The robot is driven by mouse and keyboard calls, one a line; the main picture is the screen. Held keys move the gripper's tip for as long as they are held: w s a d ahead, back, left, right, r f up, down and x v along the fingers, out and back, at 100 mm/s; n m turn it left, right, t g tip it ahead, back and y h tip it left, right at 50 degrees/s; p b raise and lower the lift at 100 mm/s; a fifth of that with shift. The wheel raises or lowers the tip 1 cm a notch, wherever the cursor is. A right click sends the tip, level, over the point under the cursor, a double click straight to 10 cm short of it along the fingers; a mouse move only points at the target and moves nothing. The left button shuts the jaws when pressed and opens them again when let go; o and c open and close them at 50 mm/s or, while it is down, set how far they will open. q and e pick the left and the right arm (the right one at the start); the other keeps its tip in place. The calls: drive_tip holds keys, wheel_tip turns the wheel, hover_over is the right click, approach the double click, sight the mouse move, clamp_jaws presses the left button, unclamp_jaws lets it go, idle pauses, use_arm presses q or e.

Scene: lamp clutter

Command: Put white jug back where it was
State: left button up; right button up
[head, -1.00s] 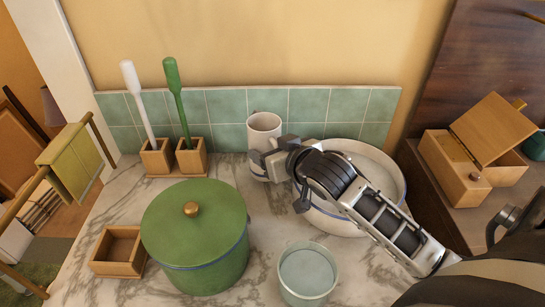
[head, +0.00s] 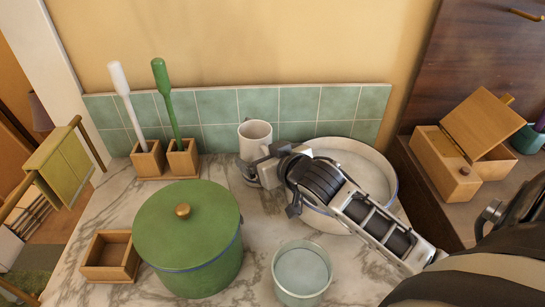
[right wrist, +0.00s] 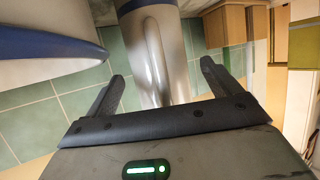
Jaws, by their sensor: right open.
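The white jug (head: 255,137) stands upright on the marble counter, close to the green tiles at the back. My right gripper (head: 256,171) is open at the jug's lower right side and hides part of its base. In the right wrist view the pale jug (right wrist: 160,45) rises between the two dark fingers (right wrist: 163,74), with a gap visible on both sides. Whether any finger touches it cannot be told. My left gripper is not in view.
A large white basin with a blue rim (head: 372,152) sits right beside the jug, under my right arm. A green lidded pot (head: 190,240), a pale cup (head: 302,275), a wooden box (head: 112,257) and two brush holders (head: 165,160) stand on the counter (head: 250,225).

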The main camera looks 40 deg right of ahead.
drive_tip(key=p+v, duration=0.1)
drive_tip(key=v, duration=1.1)
drive_tip(key=shift+s, duration=0.1)
